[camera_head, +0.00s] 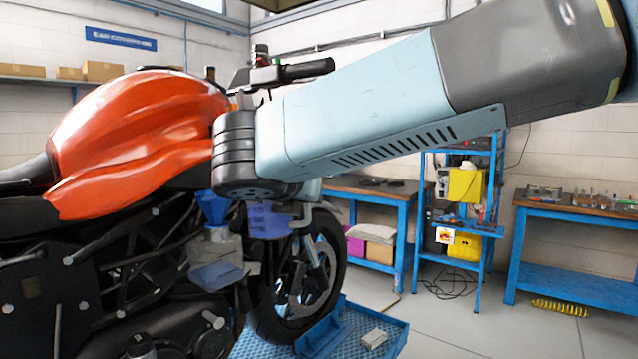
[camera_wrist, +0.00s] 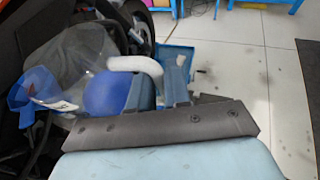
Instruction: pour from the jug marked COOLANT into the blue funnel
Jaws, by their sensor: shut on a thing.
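The blue funnel (camera_head: 212,207) sits atop a pale grey container (camera_head: 218,246) beside the motorcycle's frame. In the wrist view, the funnel (camera_wrist: 32,88) appears at far left. My gripper (camera_head: 308,196) is shut on the pale handle of a jug (camera_head: 268,221). In the wrist view, my gripper's blue fingers (camera_wrist: 162,90) flank that handle, and the jug (camera_wrist: 105,93) shows deep blue to their left. The jug is right of the funnel in the head view, apart from it. Its marking is not readable. I see no liquid stream. My arm covers the area above the jug.
The orange motorcycle (camera_head: 140,130) fills the left, its front wheel (camera_head: 318,285) behind the jug. A blue tray (camera_head: 372,325) lies on the floor. A blue workbench (camera_head: 575,205) and a blue trolley (camera_head: 428,215) stand at the back.

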